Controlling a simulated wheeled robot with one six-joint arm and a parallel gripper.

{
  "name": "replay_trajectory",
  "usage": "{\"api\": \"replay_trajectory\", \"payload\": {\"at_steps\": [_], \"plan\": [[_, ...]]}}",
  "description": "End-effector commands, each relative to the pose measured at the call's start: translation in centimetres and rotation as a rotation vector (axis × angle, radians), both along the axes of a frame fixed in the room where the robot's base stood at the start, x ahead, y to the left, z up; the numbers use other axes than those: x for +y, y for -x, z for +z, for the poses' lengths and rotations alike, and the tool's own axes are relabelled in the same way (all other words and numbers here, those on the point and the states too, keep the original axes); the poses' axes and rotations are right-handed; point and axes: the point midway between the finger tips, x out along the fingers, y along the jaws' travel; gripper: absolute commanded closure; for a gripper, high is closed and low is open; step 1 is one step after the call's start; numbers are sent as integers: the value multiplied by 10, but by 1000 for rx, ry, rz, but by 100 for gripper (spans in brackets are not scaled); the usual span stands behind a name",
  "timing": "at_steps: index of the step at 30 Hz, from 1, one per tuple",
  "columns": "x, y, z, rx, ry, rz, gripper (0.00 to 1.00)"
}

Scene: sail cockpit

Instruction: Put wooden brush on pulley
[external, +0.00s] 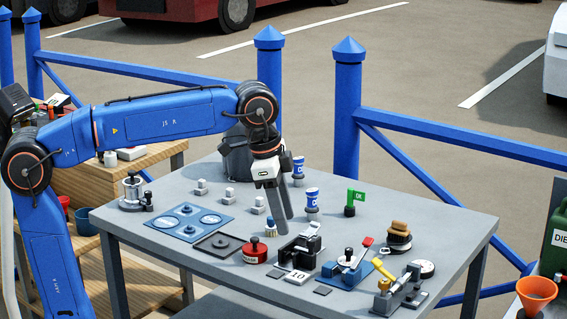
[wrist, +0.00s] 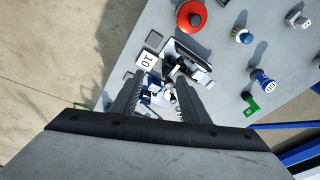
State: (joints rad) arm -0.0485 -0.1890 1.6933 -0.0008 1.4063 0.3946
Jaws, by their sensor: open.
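A brown, wood-coloured piece (external: 399,228) rests on a dark round piece (external: 398,244) at the right of the grey table. These look like the wooden brush and the pulley, but I cannot tell for certain. A small upright piece with a tan lower part (external: 271,229) stands mid-table and could also be a brush. My gripper (external: 286,215) is open and empty, pointing down above the middle of the table, apart from and left of the brown piece. In the wrist view my gripper (wrist: 160,95) has its fingers spread, with small fittings below between them.
A black clamp-like fitting (external: 302,246), a red round can (external: 255,251), a blue-based fitting with a red lever (external: 348,268) and a yellow-handled fitting (external: 392,290) crowd the front. The far right corner is bare.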

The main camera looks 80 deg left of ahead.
Motion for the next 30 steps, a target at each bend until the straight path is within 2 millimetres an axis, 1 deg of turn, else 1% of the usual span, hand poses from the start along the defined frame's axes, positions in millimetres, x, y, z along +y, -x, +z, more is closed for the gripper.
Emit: {"api": "replay_trajectory", "payload": {"at_steps": [1, 5, 9, 11, 12, 17, 18, 21, 24, 27, 30], "plan": [[-2, 20, -9, -11, 5, 17, 59], [-7, 61, -36, -40, 19, 68, 59], [-12, 104, -70, -71, 36, 122, 59], [-14, 122, -87, -83, 44, 146, 59], [-15, 135, -98, -91, 49, 162, 59], [-18, 181, -145, -125, 73, 222, 59], [-19, 193, -158, -133, 79, 238, 59], [-21, 219, -189, -152, 94, 272, 59], [-22, 238, -214, -167, 106, 299, 59], [-22, 250, -231, -176, 115, 318, 59], [-23, 256, -240, -183, 121, 327, 59]]}}
